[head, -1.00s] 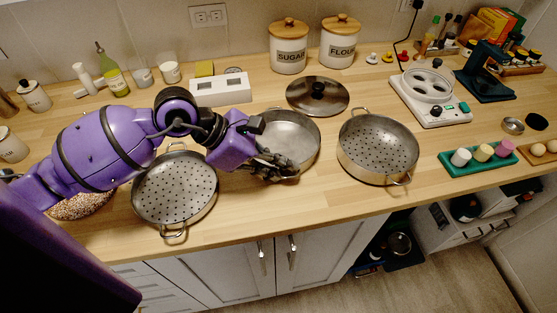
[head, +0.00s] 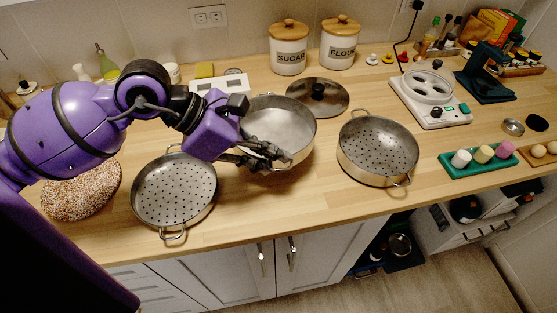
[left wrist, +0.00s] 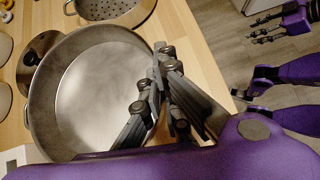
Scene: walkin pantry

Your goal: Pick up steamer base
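The steamer base (head: 282,121) is a round steel pot with a plain, unperforated bottom, in the middle of the head view. My left gripper (head: 280,163) is at its near rim, with fingers on both sides of the wall, shut on it. The pot appears raised off the counter and slightly tilted. In the left wrist view the base (left wrist: 95,95) fills the left half, and the left fingers (left wrist: 165,85) meet at its rim. My right gripper (left wrist: 266,30) shows only in that view, over the floor, with its fingers apart and empty.
Perforated steamer baskets stand left (head: 175,192) and right (head: 378,146) of the base. A steel lid (head: 330,95) lies behind it. A speckled round mat (head: 82,192) is at the left. Bare counter lies in front and toward the right.

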